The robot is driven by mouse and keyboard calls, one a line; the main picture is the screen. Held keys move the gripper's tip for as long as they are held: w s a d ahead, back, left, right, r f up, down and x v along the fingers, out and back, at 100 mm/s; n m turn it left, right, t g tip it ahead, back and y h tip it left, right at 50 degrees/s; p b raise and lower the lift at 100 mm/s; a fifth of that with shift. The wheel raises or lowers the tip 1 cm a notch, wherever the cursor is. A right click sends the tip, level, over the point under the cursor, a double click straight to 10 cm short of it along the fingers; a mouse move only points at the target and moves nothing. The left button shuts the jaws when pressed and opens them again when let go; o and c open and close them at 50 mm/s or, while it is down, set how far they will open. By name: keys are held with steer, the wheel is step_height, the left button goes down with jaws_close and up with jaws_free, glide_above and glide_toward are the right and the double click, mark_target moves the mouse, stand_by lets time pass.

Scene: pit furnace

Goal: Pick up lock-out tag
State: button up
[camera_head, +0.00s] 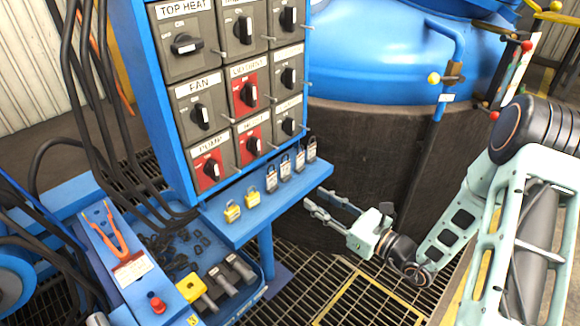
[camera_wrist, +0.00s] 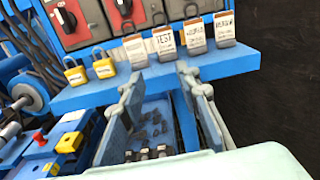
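Several white lock-out tags with dark print (camera_head: 285,169) stand in a row on the right part of a blue shelf. They also show in the wrist view, where one reads "TEST" (camera_wrist: 164,43); the print on the others is too small to read surely. My gripper (camera_head: 320,202) is open and empty, at the right of the shelf's front edge. In the wrist view my gripper (camera_wrist: 160,78) has its two fingers spread, pointing toward the shelf below the tags. Nothing is between the fingers, and no tag touches them.
Two yellow padlocks (camera_head: 242,204) sit left of the tags on the blue shelf (camera_head: 222,227). A switch panel (camera_head: 228,90) with rotary knobs rises behind it. A blue tray of dark parts (camera_head: 225,270) lies below. The dark furnace wall (camera_head: 365,150) stands behind my gripper.

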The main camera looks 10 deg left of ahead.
mark_target(286, 174)
steer(key=shift+t, duration=0.3)
steer(key=x, duration=0.3)
steer(key=b+x, duration=0.1)
steer(key=x, duration=0.7)
steer(key=shift+w+d+r+b, duration=0.1)
steer(key=shift+w+b, duration=0.25)
steer(key=shift+w, duration=0.1)
steer(key=c, duration=0.6)
